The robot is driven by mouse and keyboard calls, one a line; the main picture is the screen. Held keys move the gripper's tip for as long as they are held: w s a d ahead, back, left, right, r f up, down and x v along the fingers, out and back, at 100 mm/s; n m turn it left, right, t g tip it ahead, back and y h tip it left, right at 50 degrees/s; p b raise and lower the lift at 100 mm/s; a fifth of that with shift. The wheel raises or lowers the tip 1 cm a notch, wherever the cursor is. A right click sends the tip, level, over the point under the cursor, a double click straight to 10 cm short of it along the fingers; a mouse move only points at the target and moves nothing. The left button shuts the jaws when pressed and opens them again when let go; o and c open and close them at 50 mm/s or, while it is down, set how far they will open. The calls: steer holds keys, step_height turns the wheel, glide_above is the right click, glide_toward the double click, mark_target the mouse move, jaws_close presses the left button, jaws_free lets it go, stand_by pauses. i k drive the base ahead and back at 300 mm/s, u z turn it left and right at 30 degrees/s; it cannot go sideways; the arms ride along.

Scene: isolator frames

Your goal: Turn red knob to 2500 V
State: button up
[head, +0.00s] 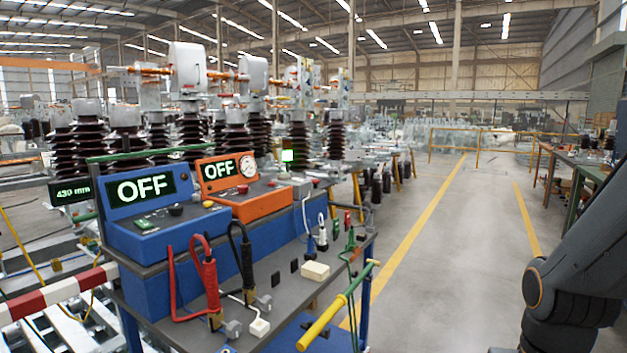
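The blue instrument box (172,234) stands on the cart at left, and its display (141,188) reads OFF. A dark knob (176,210) with a hint of red sits on its sloped top, beside a green switch (144,223). Behind it is an orange instrument box (262,205) with a second OFF display (221,169) and a round dial (247,167). Small dark and reddish controls on the orange box are too small to tell apart, so I cannot tell for sure which is the red knob. No voltage reading shows. My gripper is out of view; only dark links of my arm show at right.
Red and black cable clamps (207,285) stand on the cart top (285,290). A yellow-green rod (338,305) sticks out over the cart's front right. A red-and-white barrier (60,292) is at left. Open floor (440,260) with yellow lines lies right of the cart.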

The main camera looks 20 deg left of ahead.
mark_target(242, 189)
steer(key=z, duration=0.15)
steer(key=i, duration=1.85)
steer(key=u, duration=1.85)
